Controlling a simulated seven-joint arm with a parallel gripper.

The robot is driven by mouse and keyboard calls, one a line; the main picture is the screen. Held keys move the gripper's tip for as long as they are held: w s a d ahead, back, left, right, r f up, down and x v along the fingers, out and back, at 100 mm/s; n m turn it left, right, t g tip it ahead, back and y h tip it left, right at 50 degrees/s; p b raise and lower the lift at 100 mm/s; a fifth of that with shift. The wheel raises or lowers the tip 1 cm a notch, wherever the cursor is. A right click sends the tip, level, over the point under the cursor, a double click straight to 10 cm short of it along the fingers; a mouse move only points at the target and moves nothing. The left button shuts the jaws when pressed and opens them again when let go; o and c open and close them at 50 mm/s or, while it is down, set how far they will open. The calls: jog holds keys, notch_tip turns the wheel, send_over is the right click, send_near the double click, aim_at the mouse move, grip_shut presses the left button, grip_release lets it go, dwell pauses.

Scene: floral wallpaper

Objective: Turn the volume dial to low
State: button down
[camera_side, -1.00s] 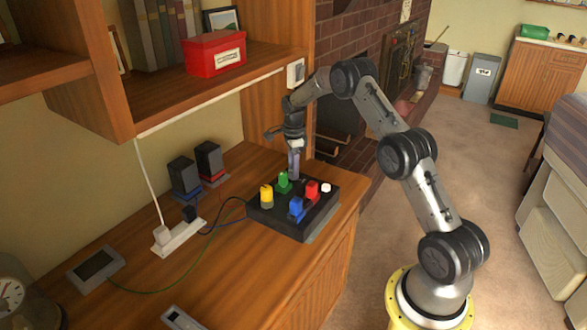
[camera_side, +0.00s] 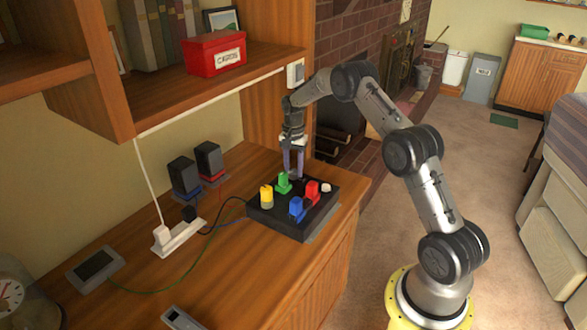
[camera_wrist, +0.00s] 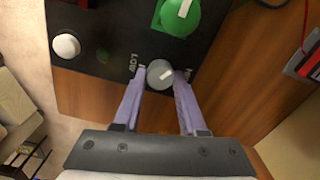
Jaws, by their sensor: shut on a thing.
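The volume dial is a small round grey knob (camera_wrist: 158,75) with a white pointer line, at the far edge of the black control box (camera_side: 262,222). In the wrist view its pointer aims up and to the right. A LOW label (camera_wrist: 134,67) is printed to its left; another label on its right is mostly covered by a finger. My gripper (camera_wrist: 160,77) has its two purple fingers on either side of the grey knob and is shut on it. In the side view my gripper (camera_side: 293,174) points straight down at the box's back edge, where the dial is hard to make out.
A green knob (camera_side: 283,184) stands close beside the dial. A red knob (camera_side: 312,190), a blue knob (camera_side: 296,206), a yellow knob (camera_side: 266,196) and a white button (camera_side: 326,188) are also on the box. A wooden shelf (camera_side: 215,85) overhangs the desk at left.

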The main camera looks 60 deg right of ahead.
aim_at(293, 171)
jog(key=n, duration=0.6)
jog(key=shift+r, duration=0.1)
jog(key=n, duration=0.6)
jog(key=shift+n, duration=0.4)
jog(key=n, duration=1.1)
jog(key=shift+n, duration=0.4)
jog(key=shift+c, duration=2.3)
grip_release()
notch_tip(293, 171, up, 14)
